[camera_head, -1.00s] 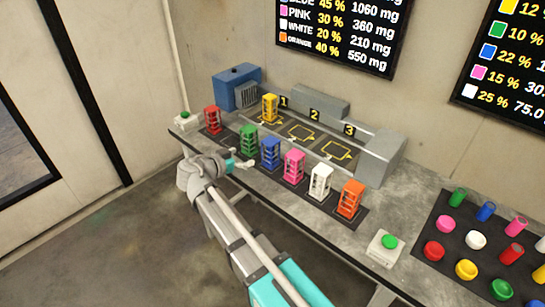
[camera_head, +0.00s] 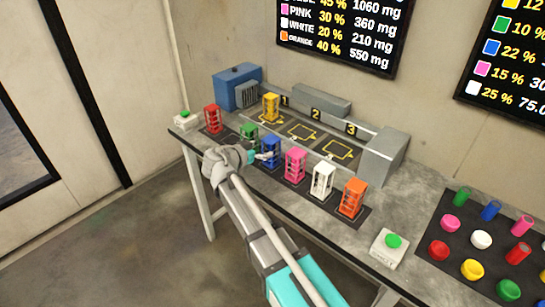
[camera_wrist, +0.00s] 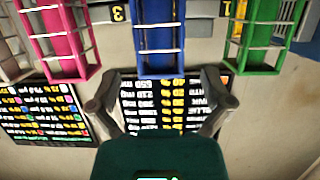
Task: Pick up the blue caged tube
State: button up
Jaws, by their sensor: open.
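The blue caged tube (camera_head: 270,152) stands upright on the dark strip along the bench, between the green caged tube (camera_head: 248,136) and the pink caged tube (camera_head: 295,165). My gripper (camera_head: 264,155) is at its left front side, with the fingers close to it. In the wrist view, which is upside down, the blue caged tube (camera_wrist: 160,45) is centred ahead of my open gripper (camera_wrist: 165,78). Its end lies around the fingertips' level. I cannot tell whether a finger touches it.
Red (camera_head: 212,119), white (camera_head: 322,180) and orange (camera_head: 352,197) caged tubes share the row. The yellow one (camera_head: 270,106) stands on the platform behind, by station 1. A green button box (camera_head: 390,246) is at the front right. Caps and cups lie on a dark mat (camera_head: 433,247).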

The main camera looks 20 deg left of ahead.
aim_at(266, 147)
jog(key=shift+b+x, duration=0.8)
jog(key=shift+x, duration=1.8)
jog(key=c, duration=1.3)
